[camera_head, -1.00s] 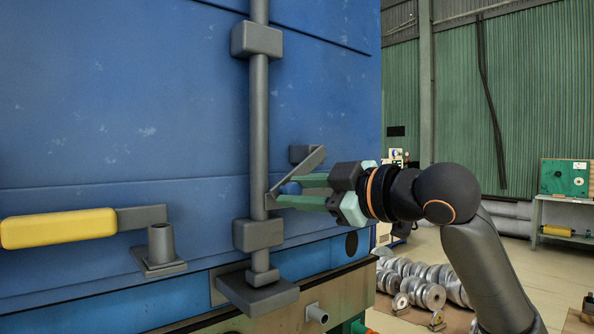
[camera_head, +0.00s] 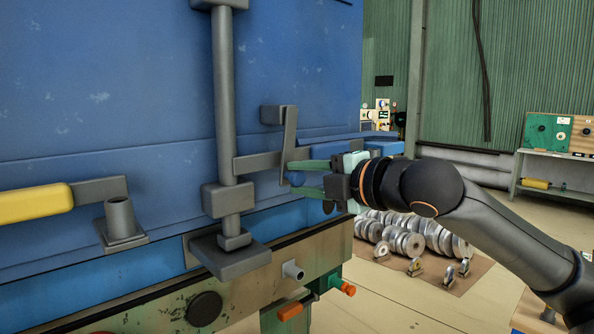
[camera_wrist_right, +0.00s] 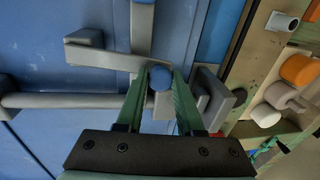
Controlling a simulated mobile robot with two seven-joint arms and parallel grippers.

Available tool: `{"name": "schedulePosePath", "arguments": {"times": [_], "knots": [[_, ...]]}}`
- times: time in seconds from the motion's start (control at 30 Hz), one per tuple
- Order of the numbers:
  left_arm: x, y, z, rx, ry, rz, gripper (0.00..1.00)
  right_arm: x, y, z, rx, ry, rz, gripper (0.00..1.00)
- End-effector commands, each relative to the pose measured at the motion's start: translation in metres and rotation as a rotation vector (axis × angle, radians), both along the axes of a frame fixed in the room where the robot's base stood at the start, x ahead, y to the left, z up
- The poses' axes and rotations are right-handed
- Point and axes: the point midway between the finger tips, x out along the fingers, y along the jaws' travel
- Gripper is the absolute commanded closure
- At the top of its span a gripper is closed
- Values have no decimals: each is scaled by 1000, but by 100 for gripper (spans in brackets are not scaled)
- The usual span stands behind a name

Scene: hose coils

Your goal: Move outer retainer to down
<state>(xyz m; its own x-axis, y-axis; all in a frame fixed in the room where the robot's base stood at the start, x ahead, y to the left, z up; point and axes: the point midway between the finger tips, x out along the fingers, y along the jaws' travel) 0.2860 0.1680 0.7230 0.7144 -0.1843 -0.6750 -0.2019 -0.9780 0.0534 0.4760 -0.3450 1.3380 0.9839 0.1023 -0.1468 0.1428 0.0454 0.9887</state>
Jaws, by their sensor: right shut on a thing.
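I take the outer retainer (camera_head: 290,140) to be the flat grey lever on a small block on the blue door. In the head view it hangs steeply down from the block; in the wrist view it also shows (camera_wrist_right: 115,58). A round blue knob (camera_wrist_right: 160,78) sits near its lower end; which bar carries the knob is unclear. My right gripper (camera_head: 296,179) reaches in from the right, and its green fingers (camera_wrist_right: 161,85) are closed around the knob. The fingers cover part of the lever's lower end. My left gripper is not in view.
A grey vertical rod (camera_head: 224,90) stands left of the retainer, with a flat bar (camera_head: 257,162) reaching right from it. A yellow handle (camera_head: 34,203) is at the left. Orange knobs (camera_head: 343,287) are below right. Metal coils (camera_head: 405,235) lie on the floor behind.

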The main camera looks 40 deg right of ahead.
Motion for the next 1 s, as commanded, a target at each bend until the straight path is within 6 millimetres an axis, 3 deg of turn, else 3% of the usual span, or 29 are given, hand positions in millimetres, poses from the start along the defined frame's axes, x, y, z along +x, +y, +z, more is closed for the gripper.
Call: {"name": "schedulePosePath", "arguments": {"times": [0.3,0.83,0.87,1.0], "knots": [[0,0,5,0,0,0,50,1,-7,-5,-118,3,1,100],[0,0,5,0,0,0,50,1,-9,-6,-140,2,-1,100],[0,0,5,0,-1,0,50,1,-9,-6,-140,2,-1,62],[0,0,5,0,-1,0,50,1,-9,-5,-138,0,-1,46]]}}
